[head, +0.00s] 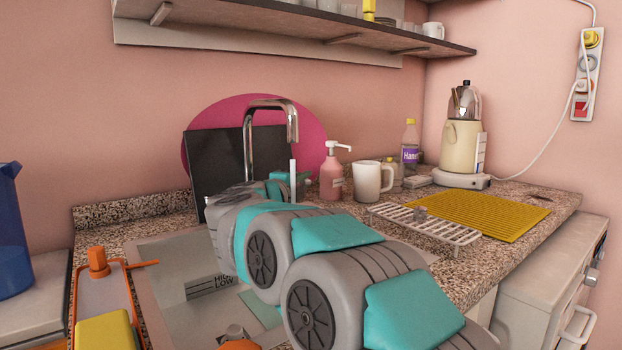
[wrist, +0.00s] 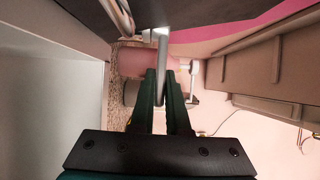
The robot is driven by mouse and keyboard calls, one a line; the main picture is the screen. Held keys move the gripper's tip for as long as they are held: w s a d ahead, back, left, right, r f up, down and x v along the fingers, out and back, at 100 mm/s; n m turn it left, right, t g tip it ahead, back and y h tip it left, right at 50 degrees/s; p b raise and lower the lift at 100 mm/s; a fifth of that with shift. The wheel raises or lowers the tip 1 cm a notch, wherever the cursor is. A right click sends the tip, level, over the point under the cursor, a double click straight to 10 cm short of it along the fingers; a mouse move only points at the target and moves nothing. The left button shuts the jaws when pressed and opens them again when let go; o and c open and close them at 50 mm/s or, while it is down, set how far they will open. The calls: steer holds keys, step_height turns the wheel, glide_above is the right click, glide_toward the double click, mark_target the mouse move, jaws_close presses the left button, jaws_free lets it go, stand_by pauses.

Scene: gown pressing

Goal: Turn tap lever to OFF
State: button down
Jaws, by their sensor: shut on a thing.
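The chrome tap (head: 272,104) stands at the back of the counter, its curved spout rising in front of a dark board. A pale upright bar below the spout end looks like the tap lever (head: 293,172). In the wrist view, the grey lever (wrist: 162,48) runs between the two dark green fingers of my gripper (wrist: 161,78). The fingers are shut on it from both sides. In the head view my arm reaches over the sink and hides the fingertips and the tap's base. The lever's OFF mark cannot be made out.
A pink soap bottle (head: 332,178) and a white mug (head: 372,181) stand just right of the lever. A wire rack (head: 425,224) and yellow mat (head: 480,215) lie farther right. A shelf (head: 300,35) hangs above. The sink (head: 170,265) lies below my arm.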

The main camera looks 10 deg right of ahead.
steer(key=shift+a+f+m+g+h, duration=0.1)
steer(key=shift+a+m+g+h, duration=0.55)
steer(key=shift+h, duration=0.25)
steer(key=shift+d, duration=0.1)
steer(key=c, duration=0.9)
jaws_free()
steer(key=b+v, duration=0.1)
steer(key=v, duration=0.6)
steer(key=shift+s+a, duration=0.3)
